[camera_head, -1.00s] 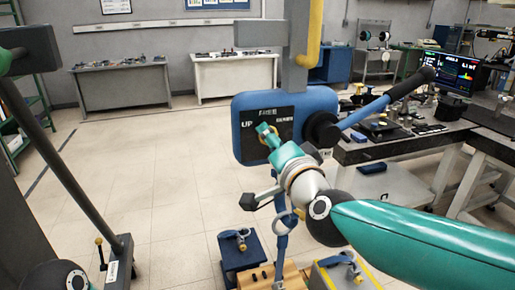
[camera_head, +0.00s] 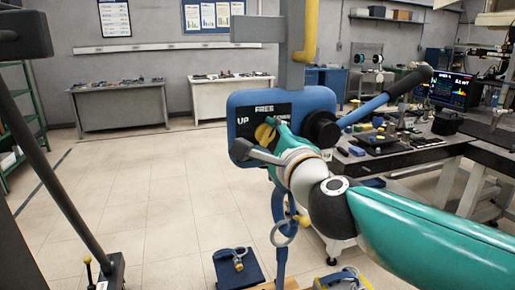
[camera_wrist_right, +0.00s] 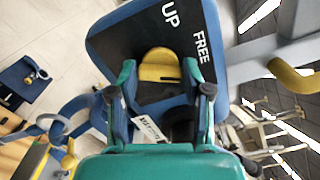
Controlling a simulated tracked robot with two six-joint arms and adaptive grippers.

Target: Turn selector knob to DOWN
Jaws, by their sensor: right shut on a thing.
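The selector knob (camera_head: 264,135) is yellow and sits on the dark plate of a blue panel box (camera_head: 238,102). White labels UP and FREE show on the plate; another label at its right is partly hidden by my gripper. My right gripper (camera_head: 275,133) is at the knob, reaching in from the lower right. In the right wrist view the knob (camera_wrist_right: 160,68) lies between the two teal fingers (camera_wrist_right: 166,82), which are shut on it. The knob's exact pointing direction is hard to tell. My left gripper is not in view.
A blue lever with a black grip (camera_head: 408,82) sticks out from the box's right side. A yellow pipe (camera_head: 309,35) rises above. A cluttered bench (camera_head: 420,150) stands at right. A blue block with a ring (camera_head: 238,268) is below. Floor at left is open.

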